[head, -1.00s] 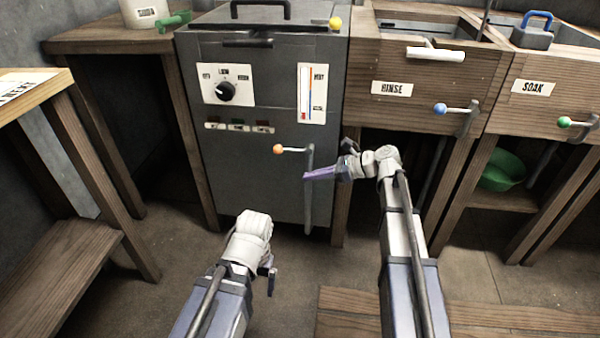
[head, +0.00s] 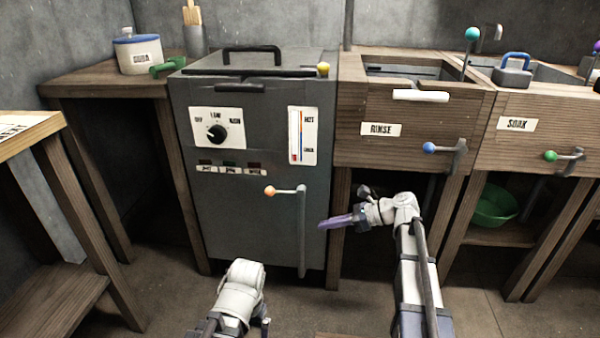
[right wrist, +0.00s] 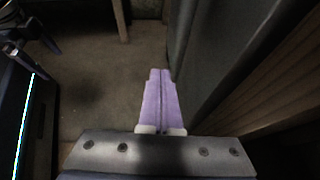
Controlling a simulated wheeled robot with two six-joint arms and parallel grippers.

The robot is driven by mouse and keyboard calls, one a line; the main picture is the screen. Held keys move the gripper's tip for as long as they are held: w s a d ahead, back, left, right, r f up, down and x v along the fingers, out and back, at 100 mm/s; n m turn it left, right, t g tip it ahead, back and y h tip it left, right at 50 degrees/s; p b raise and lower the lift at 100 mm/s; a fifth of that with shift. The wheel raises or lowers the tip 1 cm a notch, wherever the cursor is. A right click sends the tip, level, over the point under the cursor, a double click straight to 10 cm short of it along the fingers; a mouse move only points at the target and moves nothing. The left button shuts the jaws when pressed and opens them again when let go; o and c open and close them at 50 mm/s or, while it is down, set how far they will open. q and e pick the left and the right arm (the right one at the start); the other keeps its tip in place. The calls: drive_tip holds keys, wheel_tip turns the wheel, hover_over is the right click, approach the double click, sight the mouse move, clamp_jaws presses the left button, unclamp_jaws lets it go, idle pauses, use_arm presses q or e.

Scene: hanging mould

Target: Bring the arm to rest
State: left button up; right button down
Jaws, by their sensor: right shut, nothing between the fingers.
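My right gripper (head: 338,221) is in front of the gap between the grey heating cabinet (head: 250,210) and the rinse stand. Its purple fingers point left. In the right wrist view its fingers (right wrist: 160,88) lie together with nothing between them, above bare floor and beside a grey panel. My left arm (head: 240,290) comes in at the bottom of the head view; its dark gripper shows only in small part at the lower edge, and its fingers cannot be made out.
The cabinet's upright lever (head: 301,235) with an orange knob stands just left of my right gripper. The rinse trough (head: 415,130) and the soak trough (head: 540,140) have levers jutting out. A wooden bench (head: 50,200) stands at the left. Floor (head: 160,290) is clear between.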

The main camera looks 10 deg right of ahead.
drive_tip(key=s+a+r+n+g+h+p, duration=0.2)
drive_tip(key=s+a+n+g+h+p, duration=0.35)
drive_tip(key=s+a+n+p, duration=0.65)
drive_tip(key=s+r+n+h+p, duration=0.3)
drive_tip(key=s+n+h+p, duration=0.1)
drive_tip(key=s+n, duration=0.25)
drive_tip(key=s+r+n+h+p, duration=0.4)
drive_tip(key=s+n+p, duration=0.1)
drive_tip(key=n, duration=0.3)
wheel_tip(320, 180, up, 36)
drive_tip(key=p, duration=3.6)
drive_tip(key=shift+w+a+t, duration=0.15)
drive_tip(key=shift+a+t, duration=0.15)
drive_tip(key=shift+t, duration=0.15)
